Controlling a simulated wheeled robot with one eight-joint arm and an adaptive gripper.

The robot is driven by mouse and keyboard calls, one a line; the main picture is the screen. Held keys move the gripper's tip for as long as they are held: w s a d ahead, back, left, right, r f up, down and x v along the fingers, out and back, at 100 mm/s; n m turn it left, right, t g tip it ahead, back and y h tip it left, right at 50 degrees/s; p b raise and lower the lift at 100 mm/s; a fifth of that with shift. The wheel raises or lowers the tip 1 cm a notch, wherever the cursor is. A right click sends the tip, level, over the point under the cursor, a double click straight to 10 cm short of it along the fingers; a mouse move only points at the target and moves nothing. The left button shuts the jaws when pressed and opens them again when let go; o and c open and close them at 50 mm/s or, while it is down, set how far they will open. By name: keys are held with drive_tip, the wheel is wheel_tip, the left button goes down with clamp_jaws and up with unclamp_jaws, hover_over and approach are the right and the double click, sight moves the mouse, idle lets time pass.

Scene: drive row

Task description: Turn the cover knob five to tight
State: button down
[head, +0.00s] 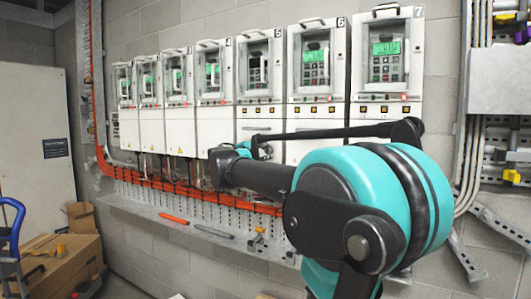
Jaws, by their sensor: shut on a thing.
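Drive unit five (260,65) hangs in the row on the wall, with a "5" label at its top right and a white lower cover (262,112) below. My gripper (217,166) is at the bottom of the row, by the lower left of unit five's cover and near unit four's lower edge. It is shut on a knob there, taken as cover knob five. The knob and the fingertips are too hidden and small to make out, so the knob's angle cannot be told. My arm crosses in front of the lower covers from the right.
Drive units six (318,60) and seven (388,50) hang to the right. Orange cable trunking (165,184) runs under the row. A shelf (180,225) below holds an orange pen-like tool (173,219) and a grey one (214,232). Cardboard boxes (60,265) stand at lower left.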

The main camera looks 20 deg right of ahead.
drive_tip(key=c, duration=1.3)
unclamp_jaws()
drive_tip(key=shift+o, duration=0.2)
drive_tip(key=v, duration=1.2)
drive_tip(key=shift+f, duration=0.1)
